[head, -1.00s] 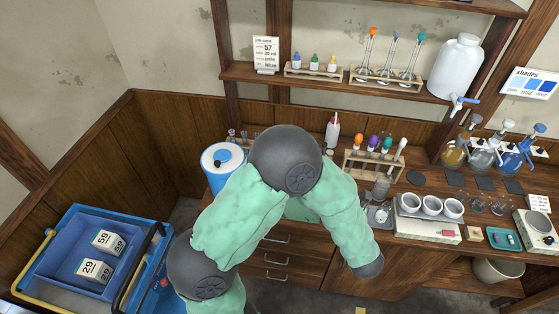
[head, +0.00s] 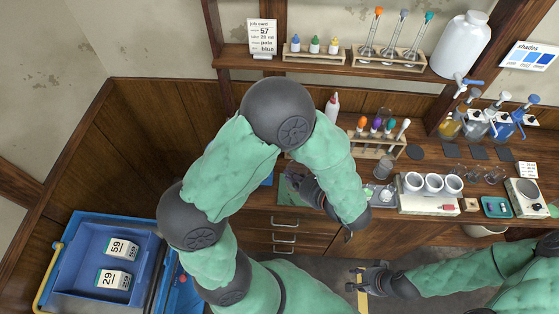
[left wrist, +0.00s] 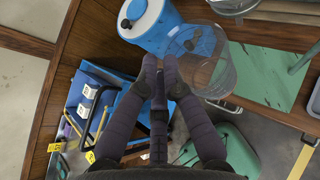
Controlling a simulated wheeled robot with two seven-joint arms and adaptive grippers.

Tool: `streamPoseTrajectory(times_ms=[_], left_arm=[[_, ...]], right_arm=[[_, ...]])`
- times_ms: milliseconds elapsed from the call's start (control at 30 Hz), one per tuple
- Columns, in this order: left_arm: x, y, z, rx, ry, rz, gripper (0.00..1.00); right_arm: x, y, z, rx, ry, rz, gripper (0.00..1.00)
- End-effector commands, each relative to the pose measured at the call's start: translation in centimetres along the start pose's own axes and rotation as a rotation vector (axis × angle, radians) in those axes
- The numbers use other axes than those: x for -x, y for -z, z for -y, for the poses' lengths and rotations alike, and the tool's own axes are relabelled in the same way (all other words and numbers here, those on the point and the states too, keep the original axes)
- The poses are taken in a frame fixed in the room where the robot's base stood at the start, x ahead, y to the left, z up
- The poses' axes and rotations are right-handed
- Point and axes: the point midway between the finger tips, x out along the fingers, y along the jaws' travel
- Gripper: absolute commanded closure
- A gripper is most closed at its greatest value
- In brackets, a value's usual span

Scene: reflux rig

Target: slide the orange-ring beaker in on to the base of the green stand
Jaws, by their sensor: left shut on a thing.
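In the left wrist view, my left gripper (left wrist: 160,68) is shut at the near side of a clear glass beaker (left wrist: 212,62), holding its wall. No orange ring shows on it. A green plate (left wrist: 270,80), apparently the green stand's base, lies just right of the beaker, with a green rod (left wrist: 304,58) at its right. My right gripper (head: 350,279) is open and empty before the drawers.
A blue canister with a white lid (left wrist: 145,18) stands close beyond my left gripper. A test-tube rack (head: 370,148), a glass cylinder (head: 383,167) and a white block with cups (head: 428,200) stand further right. A blue tray (head: 90,255) is at lower left.

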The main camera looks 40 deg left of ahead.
Motion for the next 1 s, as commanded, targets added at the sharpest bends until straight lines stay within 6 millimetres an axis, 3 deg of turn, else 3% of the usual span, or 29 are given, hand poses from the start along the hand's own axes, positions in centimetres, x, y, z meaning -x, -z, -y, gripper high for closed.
streamPoseTrajectory(times_ms=[267, 1000], left_arm=[[-1.1, 2.1, 0.4, -0.003, 0.000, -0.001, 1.00], [-5.7, 11.0, 1.9, -0.002, 0.001, 0.000, 1.00]], right_arm=[[-2.0, 0.1, -0.8, -0.001, 0.000, -0.001, 0.60], [-10.3, 0.4, -3.7, -0.001, 0.000, -0.001, 0.60]])
